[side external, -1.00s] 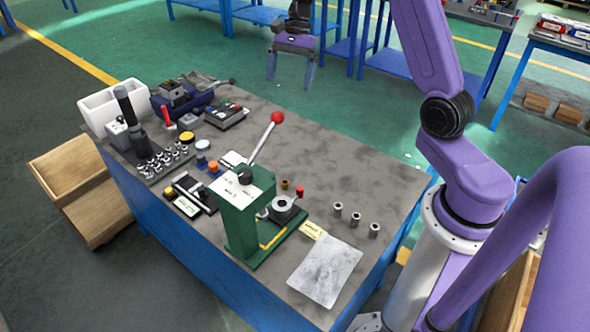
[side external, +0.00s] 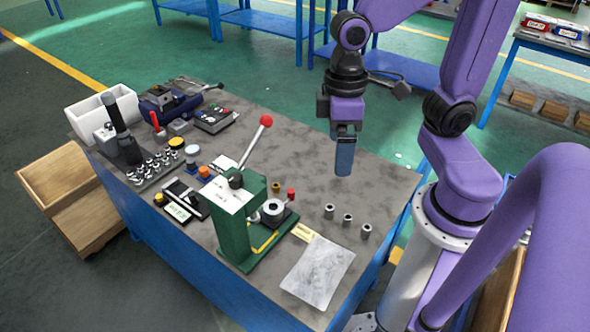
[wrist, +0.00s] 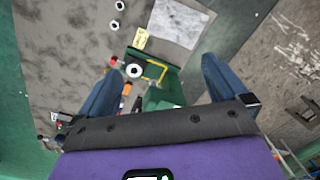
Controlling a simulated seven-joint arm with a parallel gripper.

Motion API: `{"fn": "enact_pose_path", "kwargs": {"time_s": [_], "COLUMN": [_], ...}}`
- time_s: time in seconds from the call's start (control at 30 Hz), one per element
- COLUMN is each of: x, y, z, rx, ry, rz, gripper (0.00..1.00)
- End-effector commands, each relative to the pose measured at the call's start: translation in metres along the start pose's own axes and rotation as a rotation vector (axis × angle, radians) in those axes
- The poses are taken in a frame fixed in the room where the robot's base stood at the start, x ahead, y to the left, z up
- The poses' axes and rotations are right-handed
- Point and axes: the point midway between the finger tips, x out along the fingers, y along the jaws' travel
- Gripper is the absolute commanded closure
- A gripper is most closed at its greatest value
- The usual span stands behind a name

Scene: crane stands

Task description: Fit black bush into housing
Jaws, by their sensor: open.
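Three small bushes (side external: 347,220) stand in a row on the right of the bench; all look grey with dark holes, and I cannot tell which is the black one. Two of them show at the top of the wrist view (wrist: 114,24). A round pale housing with a dark centre (side external: 273,208) sits on the base of the green lever press (side external: 234,228); the housing also shows in the wrist view (wrist: 133,71). My gripper (side external: 344,165) hangs above the bench, behind the bushes in the side view. In the wrist view its fingers (wrist: 162,66) are wide apart and empty.
The press lever with its red knob (side external: 266,121) rises up and right. A brass-coloured piece (side external: 276,187) stands behind the housing. A grey sheet (side external: 318,272) and yellow label (side external: 303,233) lie in front. Tools and a white bin (side external: 92,112) fill the left end.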

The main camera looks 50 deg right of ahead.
Motion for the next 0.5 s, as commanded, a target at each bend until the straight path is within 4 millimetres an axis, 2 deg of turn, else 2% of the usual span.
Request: {"fn": "enact_pose_path", "kwargs": {"time_s": [0.03, 0.1, 0.3, 0.33, 0.43, 0.47, 0.5], "x": [0.002, 0.005, 0.011, 0.012, 0.013, 0.013, 0.013], "y": [-0.006, -0.013, -0.020, -0.020, -0.021, -0.021, -0.021], "z": [0.014, 0.029, 0.056, 0.058, 0.061, 0.061, 0.061], "rx": [-0.096, -0.213, -0.427, -0.443, -0.471, -0.474, -0.475], "ry": [0.007, 0.016, 0.029, 0.031, 0.033, 0.033, 0.033], "rz": [0.011, 0.023, 0.045, 0.047, 0.050, 0.050, 0.050], "gripper": [0.00, 0.00, 0.00, 0.06, 0.39, 0.45, 0.45]}}
